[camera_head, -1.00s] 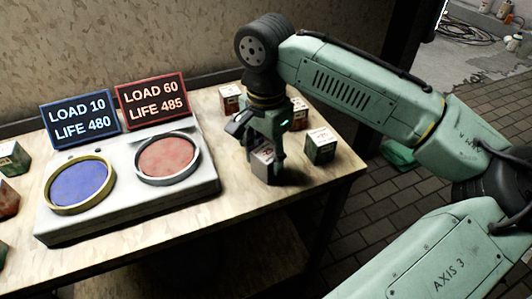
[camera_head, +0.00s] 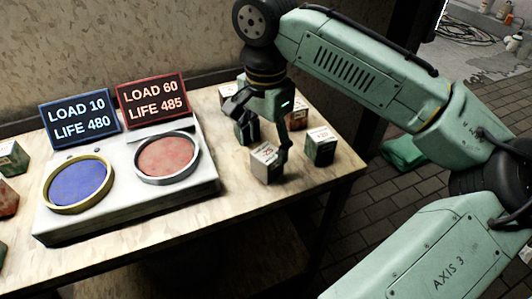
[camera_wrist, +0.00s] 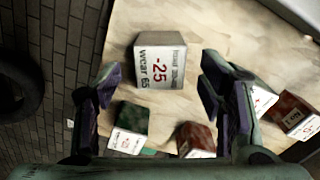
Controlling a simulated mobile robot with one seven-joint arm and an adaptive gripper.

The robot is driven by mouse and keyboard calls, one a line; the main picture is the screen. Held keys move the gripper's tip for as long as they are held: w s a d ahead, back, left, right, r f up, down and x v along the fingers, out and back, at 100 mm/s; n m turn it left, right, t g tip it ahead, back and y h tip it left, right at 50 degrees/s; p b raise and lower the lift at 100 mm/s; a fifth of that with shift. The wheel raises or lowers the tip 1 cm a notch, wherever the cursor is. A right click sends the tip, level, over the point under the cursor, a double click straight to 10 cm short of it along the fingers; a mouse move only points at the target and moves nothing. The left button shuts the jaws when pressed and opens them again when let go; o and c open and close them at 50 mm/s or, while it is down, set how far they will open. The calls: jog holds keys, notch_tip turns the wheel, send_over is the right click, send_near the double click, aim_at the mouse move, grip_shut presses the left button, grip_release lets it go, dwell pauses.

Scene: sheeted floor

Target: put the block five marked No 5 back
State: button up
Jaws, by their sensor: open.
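A pale grey block (camera_head: 267,162) stands on the table near its front edge. In the wrist view its top (camera_wrist: 165,62) reads "-25" in red with "wear 65"; I cannot read a "No 5" mark on it. My gripper (camera_head: 261,128) is open and empty, just above and behind this block. In the wrist view the spread fingers (camera_wrist: 158,72) lie on either side of the grey block, apart from it.
Close by stand a green block (camera_head: 320,148), a red block (camera_head: 297,117) and a dark green block (camera_head: 246,130). To the left is a white device (camera_head: 125,208) with a blue and a red round pad. More blocks (camera_head: 12,158) stand at the far left.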

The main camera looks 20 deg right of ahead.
aim_at(265, 153)
notch_tip(265, 153, up, 8)
jog(key=shift+r+b, duration=0.25)
jog(key=shift+b, duration=0.05)
jog(key=shift+a, duration=0.1)
